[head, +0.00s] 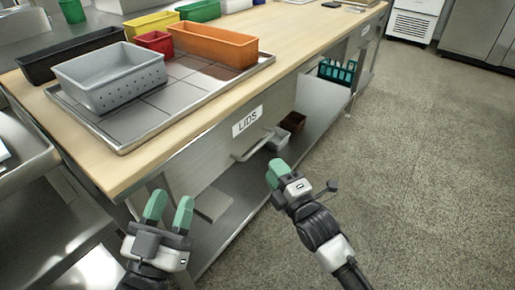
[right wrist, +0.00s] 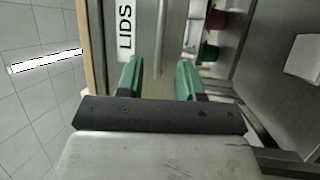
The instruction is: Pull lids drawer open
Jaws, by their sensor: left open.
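The lids drawer (head: 210,165) is a pale front under the wooden worktop, with a white LIDS label (head: 247,121) and a bar handle (head: 252,146). It looks shut. My right gripper (head: 277,170) is in front of the drawer, just right of the handle. In the right wrist view the fingers (right wrist: 159,80) are apart, and the handle (right wrist: 158,40) lies ahead, in line with the gap between them. The LIDS label (right wrist: 125,32) shows beside it. My left gripper (head: 168,208) is open and empty, low near the table's left front corner.
On the worktop (head: 110,170) stands a metal tray (head: 150,125) with a grey perforated bin (head: 110,78) and an orange bin (head: 213,44). Small bins (head: 290,122) sit on the lower shelf. The floor (head: 420,160) at right is clear.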

